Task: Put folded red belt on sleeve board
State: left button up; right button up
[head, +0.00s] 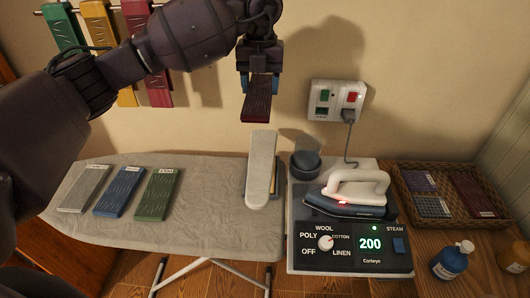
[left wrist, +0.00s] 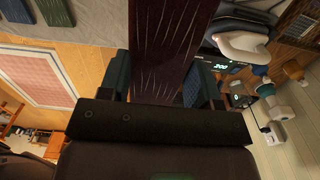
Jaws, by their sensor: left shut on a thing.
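My left gripper (head: 258,72) is shut on the folded red belt (head: 256,108), which hangs below the fingers in front of the wall. The belt is dark red with light streaks and fills the upper middle of the left wrist view (left wrist: 168,45), between the two fingers (left wrist: 160,88). The sleeve board (head: 261,160) is a narrow, pale padded board at the right end of the ironing board. In the head view the belt appears just above its far end, apart from it. The sleeve board's top looks bare. My right gripper is not in view.
The ironing board (head: 190,222) carries grey (head: 84,188), blue (head: 119,190) and green (head: 159,193) folded pieces at left. Right of the sleeve board are a dark cup (head: 305,164), a hot iron (head: 354,194) on its station (head: 348,246), a wicker basket (head: 450,222) and a blue bottle (head: 452,262).

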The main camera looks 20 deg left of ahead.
pick_arm(q)
jog(key=shift+f, duration=0.2)
jog(key=p, duration=0.1)
send_over(261, 158)
notch_tip(261, 158, down, 14)
jog(key=shift+f, duration=2.7)
jog(key=shift+f, duration=0.15)
jog(key=o, duration=0.9)
